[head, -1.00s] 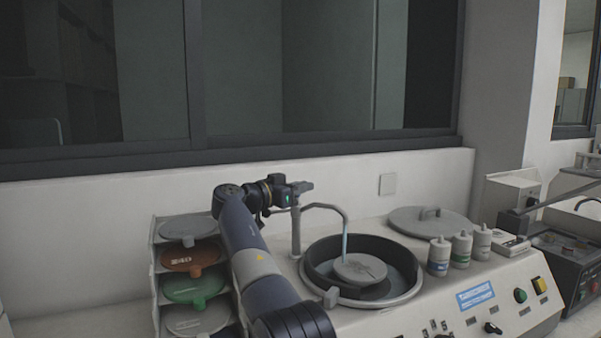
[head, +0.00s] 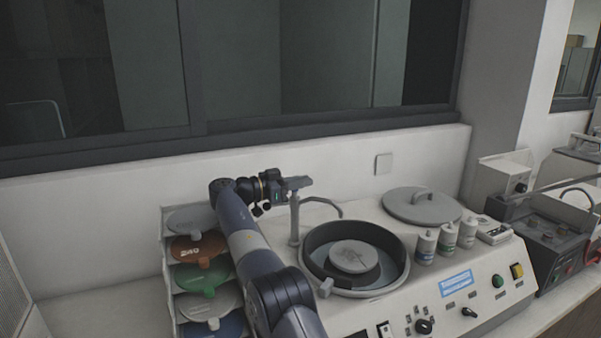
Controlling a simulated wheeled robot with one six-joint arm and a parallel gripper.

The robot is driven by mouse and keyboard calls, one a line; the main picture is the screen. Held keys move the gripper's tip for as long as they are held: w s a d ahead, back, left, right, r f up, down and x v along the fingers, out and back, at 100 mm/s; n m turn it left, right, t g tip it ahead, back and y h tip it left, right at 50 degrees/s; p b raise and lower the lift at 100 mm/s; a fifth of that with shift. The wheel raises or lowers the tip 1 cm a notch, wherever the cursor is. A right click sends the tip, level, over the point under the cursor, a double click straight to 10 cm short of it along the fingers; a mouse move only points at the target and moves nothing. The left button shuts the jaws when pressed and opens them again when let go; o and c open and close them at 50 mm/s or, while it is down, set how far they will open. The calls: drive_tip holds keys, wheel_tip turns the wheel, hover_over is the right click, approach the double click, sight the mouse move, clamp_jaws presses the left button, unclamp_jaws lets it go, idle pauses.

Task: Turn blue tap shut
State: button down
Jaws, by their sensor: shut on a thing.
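The tap has a grey upright post (head: 294,222) and a thin curved spout (head: 325,203) that reaches over the round basin of the grinding machine. My gripper (head: 300,183) is at the top of the post, shut on the tap's top part. The jaws hide the handle, and no blue shows on it. No water stream shows below the spout. The basin (head: 315,235) has a dark inner wall and a grey disc (head: 353,256) in its middle.
A rack of coloured discs (head: 205,280) stands left of my arm. A round grey lid (head: 422,206) and several white bottles (head: 446,237) stand right of the basin. The wall (head: 110,220) is close behind the tap. A control panel (head: 455,290) runs along the front.

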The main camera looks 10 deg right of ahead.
drive_tip(key=shift+f, duration=0.25)
idle(0.3)
drive_tip(key=c, duration=1.5)
unclamp_jaws()
drive_tip(key=shift+s, duration=0.1)
drive_tip(key=shift+c, duration=0.2)
drive_tip(key=shift+o, duration=0.2)
drive_tip(key=shift+r, duration=0.15)
drive_tip(key=t+b, duration=0.1)
drive_tip(key=b, duration=0.2)
drive_tip(key=shift+f+n, duration=0.25)
drive_tip(key=shift+n, duration=0.05)
drive_tip(key=n+t+y+b, duration=0.1)
drive_tip(key=t+b, duration=0.1)
drive_tip(key=b, duration=0.3)
drive_tip(key=n+t+b, duration=0.2)
drive_tip(key=b, duration=0.4)
drive_tip(key=shift+w+y+b, duration=0.3)
drive_tip(key=shift+w+y, duration=0.05)
drive_tip(key=shift+y, duration=0.05)
drive_tip(key=shift+t+b, duration=0.4)
drive_tip(key=shift+b, duration=0.05)
